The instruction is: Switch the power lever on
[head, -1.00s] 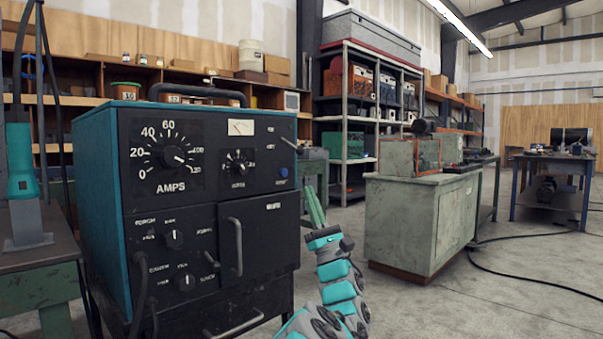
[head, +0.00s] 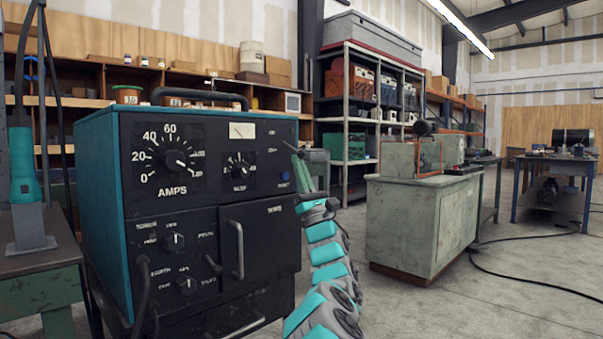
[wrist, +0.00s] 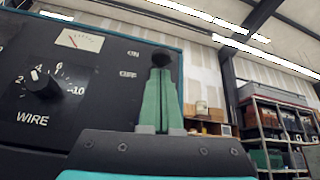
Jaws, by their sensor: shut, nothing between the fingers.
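The power lever (head: 290,147) is a thin dark stick at the upper right of the welding machine's front panel. It sticks out from the panel. In the wrist view its round black knob (wrist: 162,55) shows just past my fingertips, right of the ON and OFF labels (wrist: 129,64). My gripper (head: 299,164) is just below the lever, fingers pointing up. In the wrist view its green fingers (wrist: 162,74) are together and empty. The fingertips overlap the knob's lower edge; I cannot tell if they touch it. The rest of the lever is hidden in the wrist view.
The black and teal welding machine (head: 97,200) has dials, a door handle (head: 237,250) and a top handle. A teal torch (head: 23,165) stands on a bench at left. A green cabinet (head: 415,225) stands at right, with clear floor between. Shelves (head: 345,130) line the back.

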